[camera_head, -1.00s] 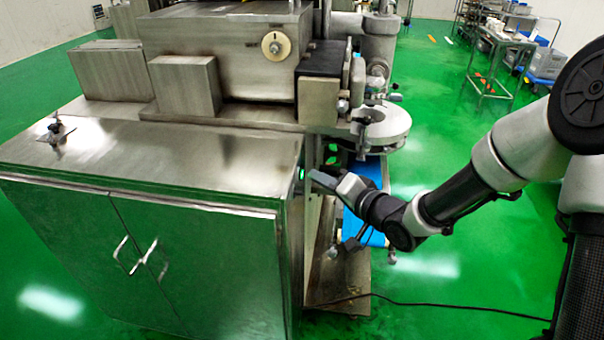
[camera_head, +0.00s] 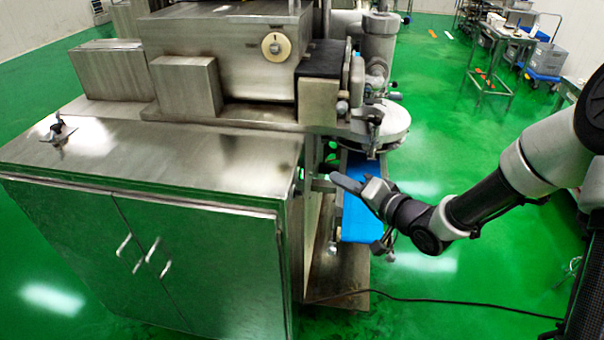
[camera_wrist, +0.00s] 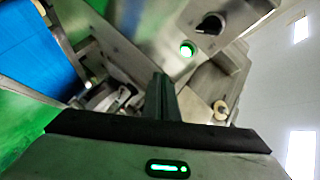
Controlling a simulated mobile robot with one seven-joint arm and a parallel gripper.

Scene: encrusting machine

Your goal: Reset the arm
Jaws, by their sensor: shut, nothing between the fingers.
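My gripper (camera_head: 342,181) is at the right side of the steel encrusting machine (camera_head: 222,60), in front of its blue conveyor belt (camera_head: 359,205). In the wrist view the gripper's fingers (camera_wrist: 163,95) show as a dark upright shape, closed together with nothing between them. The wrist view also shows the machine's metal side with a green lit button (camera_wrist: 187,48) and a dark round knob (camera_wrist: 211,24). The blue belt shows at the upper left of the wrist view (camera_wrist: 35,45).
A steel cabinet (camera_head: 140,260) with two doors stands at the left front. A black cable (camera_head: 440,303) lies on the green floor. Trolleys and a metal table (camera_head: 495,40) stand at the back right. The floor right of the machine is mostly clear.

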